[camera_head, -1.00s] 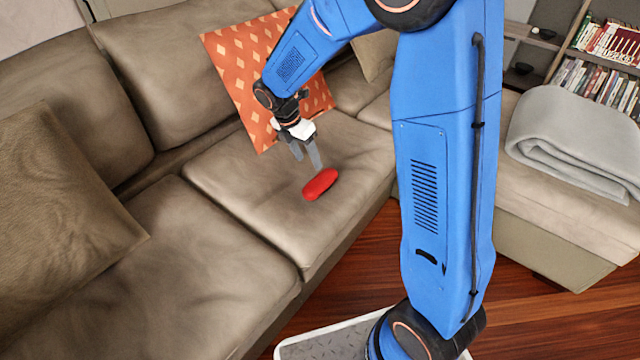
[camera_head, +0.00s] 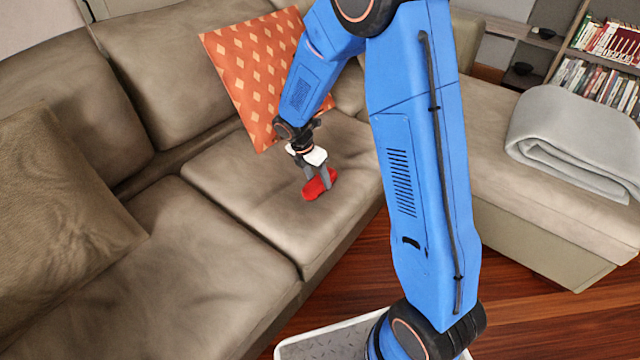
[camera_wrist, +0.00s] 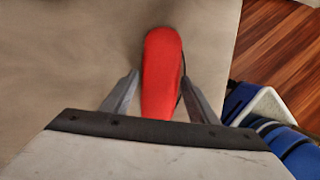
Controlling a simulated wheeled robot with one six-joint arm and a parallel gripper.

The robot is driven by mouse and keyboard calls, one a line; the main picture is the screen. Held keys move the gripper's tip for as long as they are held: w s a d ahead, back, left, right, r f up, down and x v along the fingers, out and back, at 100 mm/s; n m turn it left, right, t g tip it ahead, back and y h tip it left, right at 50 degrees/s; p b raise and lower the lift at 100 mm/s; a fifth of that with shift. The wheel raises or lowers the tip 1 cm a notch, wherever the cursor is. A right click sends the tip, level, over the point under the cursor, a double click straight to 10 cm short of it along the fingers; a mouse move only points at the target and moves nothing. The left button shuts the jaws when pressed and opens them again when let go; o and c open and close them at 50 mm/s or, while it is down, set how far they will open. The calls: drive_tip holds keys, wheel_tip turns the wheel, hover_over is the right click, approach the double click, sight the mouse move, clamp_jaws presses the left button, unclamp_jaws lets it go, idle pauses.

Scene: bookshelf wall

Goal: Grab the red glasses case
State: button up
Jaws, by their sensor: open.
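The red glasses case (camera_head: 319,186) lies on the seat cushion of the brown sofa (camera_head: 225,180). My gripper (camera_head: 318,186) is right at it, pointing down, with a finger on either side of the case. In the wrist view the red case (camera_wrist: 162,75) lies lengthwise between the two fingers of my gripper (camera_wrist: 160,100), which are open. A gap shows between the left finger and the case; the right finger is close to the case's right edge. The near end of the case is hidden behind the gripper body.
An orange patterned pillow (camera_head: 250,75) leans on the sofa back behind my gripper. A brown cushion (camera_head: 60,205) is at the left. A folded grey blanket (camera_head: 575,140) lies on the sofa section at the right. Wooden floor (camera_head: 520,290) lies in front.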

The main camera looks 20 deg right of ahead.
drive_tip(key=shift+d+f, duration=0.15)
drive_tip(key=shift+f, duration=0.3)
drive_tip(key=c, duration=0.7)
drive_tip(key=shift+c, duration=0.2)
